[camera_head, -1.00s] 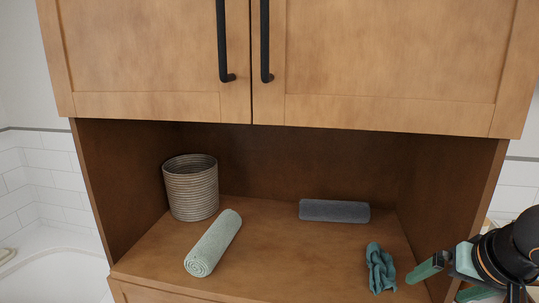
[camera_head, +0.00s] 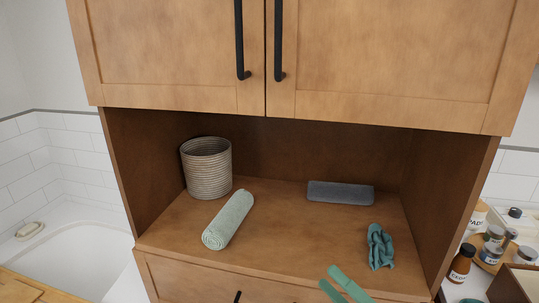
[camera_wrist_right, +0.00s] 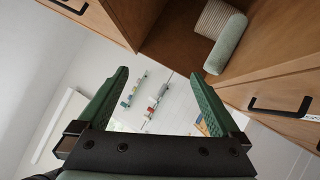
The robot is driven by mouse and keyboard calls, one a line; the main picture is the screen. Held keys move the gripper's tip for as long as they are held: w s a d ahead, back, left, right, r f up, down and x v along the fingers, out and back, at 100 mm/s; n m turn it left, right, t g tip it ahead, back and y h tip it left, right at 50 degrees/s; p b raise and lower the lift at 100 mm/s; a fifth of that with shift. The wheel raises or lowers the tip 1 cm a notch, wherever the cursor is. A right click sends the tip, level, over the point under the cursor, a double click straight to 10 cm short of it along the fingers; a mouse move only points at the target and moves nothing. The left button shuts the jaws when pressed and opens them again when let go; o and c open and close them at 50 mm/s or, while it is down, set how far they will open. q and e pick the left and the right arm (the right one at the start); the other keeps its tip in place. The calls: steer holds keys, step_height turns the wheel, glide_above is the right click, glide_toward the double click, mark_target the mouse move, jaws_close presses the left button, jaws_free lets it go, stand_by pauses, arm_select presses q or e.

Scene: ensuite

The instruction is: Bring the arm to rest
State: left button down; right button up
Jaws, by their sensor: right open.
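My right gripper (camera_head: 330,279) shows at the bottom edge of the head view, in front of the cabinet's drawer front and below the shelf. Its green fingers are apart. The right wrist view shows the open fingers (camera_wrist_right: 158,75) with nothing between them. The rest of the right arm is out of the head view. My left gripper is in neither view.
On the cabinet shelf (camera_head: 290,225) are a woven basket (camera_head: 207,168), a rolled pale green towel (camera_head: 228,220), a grey towel (camera_head: 340,193) and a crumpled teal cloth (camera_head: 379,247). A brown bottle (camera_head: 461,264) and jars stand at the right. A bathtub (camera_head: 75,255) is at the left.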

steer(key=s+d+f+m+h+p, duration=0.1)
steer(key=s+d+f+m+h, duration=0.15)
steer(key=f+m+h, duration=0.55)
steer(key=s+d+f+m+h, duration=0.1)
steer(key=d+f+m+h, duration=0.3)
steer(key=f+m, duration=0.75)
steer(key=s+a+f+m+g+h, duration=0.1)
steer(key=s+f+m+g, duration=0.4)
steer(key=s+f+m, duration=0.3)
step_height(320, 180, down, 2)
steer(key=shift+s+f+g+p, duration=0.15)
steer(key=shift+s+g+p, duration=0.25)
steer(key=shift+s, duration=0.55)
